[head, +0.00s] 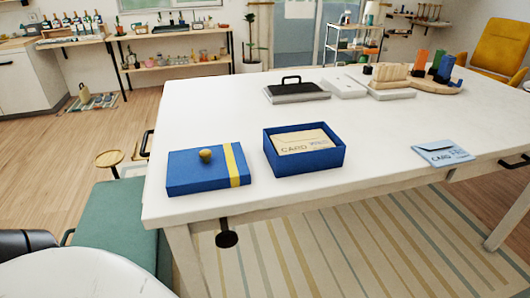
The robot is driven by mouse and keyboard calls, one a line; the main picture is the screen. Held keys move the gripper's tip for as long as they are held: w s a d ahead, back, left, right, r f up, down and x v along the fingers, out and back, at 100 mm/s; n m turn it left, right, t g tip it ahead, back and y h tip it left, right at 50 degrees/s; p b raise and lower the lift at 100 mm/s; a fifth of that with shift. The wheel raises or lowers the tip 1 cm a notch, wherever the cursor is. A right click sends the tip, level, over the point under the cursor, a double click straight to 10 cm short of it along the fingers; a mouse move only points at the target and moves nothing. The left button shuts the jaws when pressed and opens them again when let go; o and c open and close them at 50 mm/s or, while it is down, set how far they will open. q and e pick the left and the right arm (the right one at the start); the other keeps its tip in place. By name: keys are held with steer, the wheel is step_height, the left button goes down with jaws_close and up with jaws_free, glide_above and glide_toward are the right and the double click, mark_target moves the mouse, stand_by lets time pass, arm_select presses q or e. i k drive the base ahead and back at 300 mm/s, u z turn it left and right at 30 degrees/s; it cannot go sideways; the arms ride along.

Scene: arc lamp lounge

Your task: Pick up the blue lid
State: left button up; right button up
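The blue lid (190,178) lies flat near the front left corner of the white table. It has a yellow stripe near its right side and a round gold knob (206,155) on top. An open blue box (308,161) stands just right of it, apart from the lid, with cream and pale blue cards (302,141) inside. Neither of my grippers is in view.
The white table (245,118) has clear space behind the lid. A light blue envelope (442,153) lies right of the box. A black-handled case (296,91) and wooden items (395,73) stand farther back. A green bench (118,222) is below left.

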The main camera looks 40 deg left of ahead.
mark_target(203, 169)
steer(key=z, duration=0.2)
steer(key=i, duration=0.75)
steer(key=u, duration=2.25)
